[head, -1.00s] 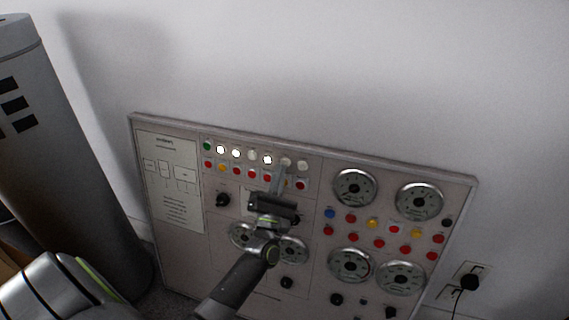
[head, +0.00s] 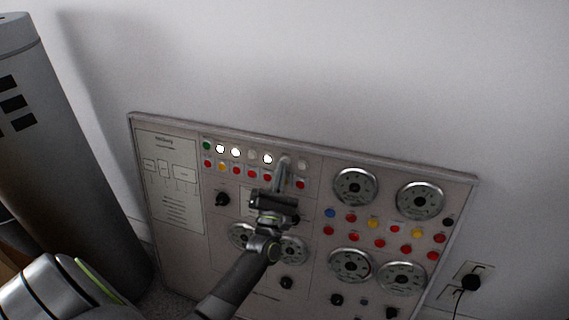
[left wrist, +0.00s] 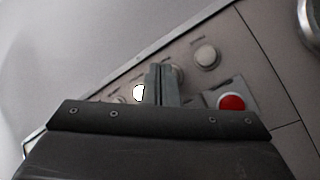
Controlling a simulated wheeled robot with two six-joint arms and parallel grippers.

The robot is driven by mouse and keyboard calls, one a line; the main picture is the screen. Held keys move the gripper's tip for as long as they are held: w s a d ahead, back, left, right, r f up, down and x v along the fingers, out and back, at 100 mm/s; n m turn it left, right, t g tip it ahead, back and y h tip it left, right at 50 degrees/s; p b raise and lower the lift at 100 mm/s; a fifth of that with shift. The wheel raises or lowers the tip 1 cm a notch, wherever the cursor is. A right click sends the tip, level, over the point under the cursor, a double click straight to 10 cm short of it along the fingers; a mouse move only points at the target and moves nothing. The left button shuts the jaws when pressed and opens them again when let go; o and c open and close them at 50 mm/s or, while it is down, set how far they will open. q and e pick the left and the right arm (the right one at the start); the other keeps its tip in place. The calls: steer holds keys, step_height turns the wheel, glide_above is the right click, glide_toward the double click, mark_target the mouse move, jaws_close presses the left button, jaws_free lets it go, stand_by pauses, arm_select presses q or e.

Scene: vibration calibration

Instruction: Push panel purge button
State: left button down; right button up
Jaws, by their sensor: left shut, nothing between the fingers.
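The control panel (head: 185,255) leans against the wall in the head view; its upper left section has a row of white and green lamps or buttons above a row of mostly red ones. Their labels are too small to read, so I cannot tell which is purge. My left gripper (head: 284,165) is shut and empty, its fingertips over the right part of the upper row. In the left wrist view the fingertips (left wrist: 161,72) partly cover a pale round button (left wrist: 177,73); contact cannot be told. A pale button (left wrist: 207,56) and a red button (left wrist: 231,102) are to the right.
Several round gauges (head: 355,187) and coloured buttons fill the panel's right side. A large grey cylinder (head: 60,150) stands at the left. A plug and black cord (head: 470,283) are at the wall socket on the right. The space above the panel is clear.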

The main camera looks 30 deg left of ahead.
arm_select(q)
steer(key=shift+w+a+b, duration=0.1)
steer(key=shift+w+b, duration=0.2)
steer(key=shift+w, duration=0.1)
stand_by(0.5)
steer(key=shift+s, duration=0.15)
steer(key=shift+s+d+r, duration=0.1)
steer(key=shift+s+d, duration=0.1)
steer(key=shift+s, duration=0.45)
steer(key=shift+s+d+r+p, duration=0.15)
steer(key=shift+s+d+p, duration=0.05)
steer(key=shift+s, duration=0.6)
steer(key=shift+s+d+r+p, duration=0.15)
steer(key=shift+s+r+p, duration=0.05)
steer(key=shift+s, duration=0.6)
steer(key=shift+s+d+r+p, duration=0.15)
steer(key=shift+s+d+p, duration=0.05)
steer(key=shift+s, duration=0.6)
